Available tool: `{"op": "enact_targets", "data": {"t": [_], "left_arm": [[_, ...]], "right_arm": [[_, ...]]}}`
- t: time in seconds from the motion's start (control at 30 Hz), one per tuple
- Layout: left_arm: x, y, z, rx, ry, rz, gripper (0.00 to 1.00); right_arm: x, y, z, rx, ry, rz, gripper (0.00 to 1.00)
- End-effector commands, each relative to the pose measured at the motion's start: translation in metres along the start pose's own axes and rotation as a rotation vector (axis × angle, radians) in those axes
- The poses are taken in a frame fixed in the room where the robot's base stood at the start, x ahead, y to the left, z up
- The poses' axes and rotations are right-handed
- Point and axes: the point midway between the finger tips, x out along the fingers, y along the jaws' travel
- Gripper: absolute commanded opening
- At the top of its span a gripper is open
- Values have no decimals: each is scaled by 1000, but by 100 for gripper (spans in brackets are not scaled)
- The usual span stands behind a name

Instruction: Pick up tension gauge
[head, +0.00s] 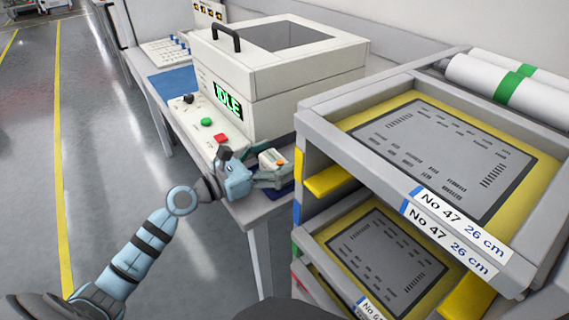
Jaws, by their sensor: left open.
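A small cream-coloured device with an orange spot, which looks like the tension gauge (271,158), is at the near right corner of the bench. My left gripper (274,177) is right at it, reaching in from the left with its fingers open. The gripper hides part of the gauge. I cannot tell whether the fingers touch it or are around it. My right gripper is not in view.
A white machine (270,70) with a black handle and a green "IDLE" display stands behind the gripper. A control panel (203,122) with green and red buttons is beside it. A grey trolley (375,165) with stencil frames, labelled "No 47 26 cm", is close on the right. The floor (105,130) at left is clear.

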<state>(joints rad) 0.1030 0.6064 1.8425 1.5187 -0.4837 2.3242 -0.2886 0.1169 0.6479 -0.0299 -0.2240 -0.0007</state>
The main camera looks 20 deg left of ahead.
Motion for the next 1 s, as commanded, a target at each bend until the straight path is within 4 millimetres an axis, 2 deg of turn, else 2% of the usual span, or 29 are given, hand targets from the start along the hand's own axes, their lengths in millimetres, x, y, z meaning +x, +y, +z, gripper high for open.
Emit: {"op": "enact_targets", "data": {"t": [0.07,0.5,0.77,0.87,1.0], "left_arm": [[1,0,0,0,0,-2,83],[2,-1,0,0,0,-5,15],[1,-1,2,0,1,-4,15],[1,-1,12,0,1,-4,15],[2,-1,44,2,-1,-4,15]], "right_arm": [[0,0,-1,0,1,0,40],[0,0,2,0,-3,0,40],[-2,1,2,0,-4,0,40],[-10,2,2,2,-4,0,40],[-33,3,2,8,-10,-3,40]]}}
